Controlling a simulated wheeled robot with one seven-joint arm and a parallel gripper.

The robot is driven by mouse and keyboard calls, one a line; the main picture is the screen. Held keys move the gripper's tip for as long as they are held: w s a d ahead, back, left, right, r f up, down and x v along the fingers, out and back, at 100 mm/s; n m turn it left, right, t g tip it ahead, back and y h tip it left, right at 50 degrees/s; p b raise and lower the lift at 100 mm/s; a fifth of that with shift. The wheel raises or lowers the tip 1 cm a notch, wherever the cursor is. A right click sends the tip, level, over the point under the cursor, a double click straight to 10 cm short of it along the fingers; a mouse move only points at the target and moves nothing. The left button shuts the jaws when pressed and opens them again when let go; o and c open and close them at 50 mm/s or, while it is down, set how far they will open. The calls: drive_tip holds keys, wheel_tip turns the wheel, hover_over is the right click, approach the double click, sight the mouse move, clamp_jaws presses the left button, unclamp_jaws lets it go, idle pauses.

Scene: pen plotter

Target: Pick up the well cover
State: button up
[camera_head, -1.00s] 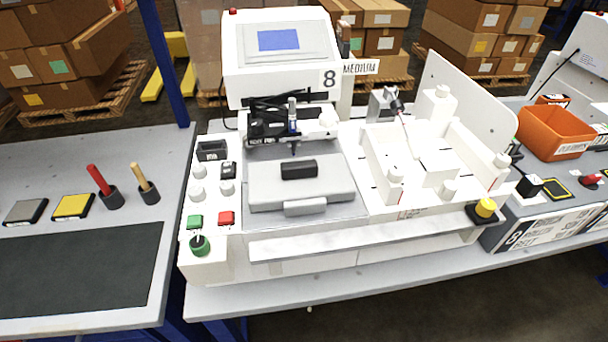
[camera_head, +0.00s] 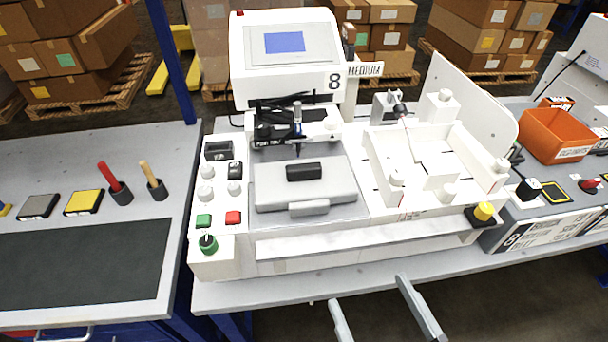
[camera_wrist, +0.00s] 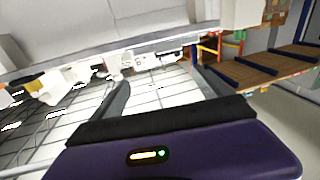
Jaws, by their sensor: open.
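The well cover appears to be the light grey, flat block (camera_head: 275,196) with a black handle (camera_head: 303,171) on top. It lies on the bed of the white pen plotter (camera_head: 222,262), below the black pen carriage (camera_head: 285,127). My gripper (camera_head: 368,289) is at the bottom of the head view, in front of the plotter and the bench edge. Its two fingers are apart and empty, away from the cover. The wrist view shows the open fingers (camera_wrist: 158,78) too; I cannot make out the cover there.
A white walled tray (camera_head: 440,165) stands right of the cover. An orange bin (camera_head: 555,132) stands farther right.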

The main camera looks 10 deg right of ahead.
drive_tip(key=shift+m+g+h, duration=0.5)
drive_tip(key=shift+g+h, duration=0.3)
drive_tip(key=shift+g, duration=0.1)
drive_tip(key=w+a+r+p, duration=0.1)
drive_tip(key=w+a+r, duration=0.2)
drive_tip(key=w, duration=0.3)
drive_tip(key=w+a+r, duration=0.3)
drive_tip(key=w, duration=0.3)
drive_tip(key=w+a+r+p, duration=0.1)
drive_tip(key=w+a+r, duration=0.2)
drive_tip(key=w, duration=0.4)
drive_tip(key=shift+a+r+p, duration=0.1)
drive_tip(key=shift+r+p, duration=0.2)
drive_tip(key=shift+r, duration=0.1)
drive_tip(key=m+g+h, duration=0.1)
drive_tip(key=g+h, duration=0.1)
approach(304, 168)
drive_tip(key=x, duration=0.2)
drive_tip(key=shift+w+a+f, duration=0.15)
drive_tip(key=shift+w+f, duration=0.1)
drive_tip(key=shift+w, duration=0.05)
drive_tip(key=shift+w+f+m, duration=0.15)
drive_tip(key=shift+f+m, duration=0.05)
drive_tip(key=shift+m, duration=0.1)
drive_tip(key=p+x, duration=0.1)
drive_tip(key=x, duration=0.6)
drive_tip(key=shift+w+r+p, duration=0.15)
drive_tip(key=shift+w+p, duration=0.15)
drive_tip(key=c, duration=1.4)
drive_tip(key=shift+c, duration=0.7)
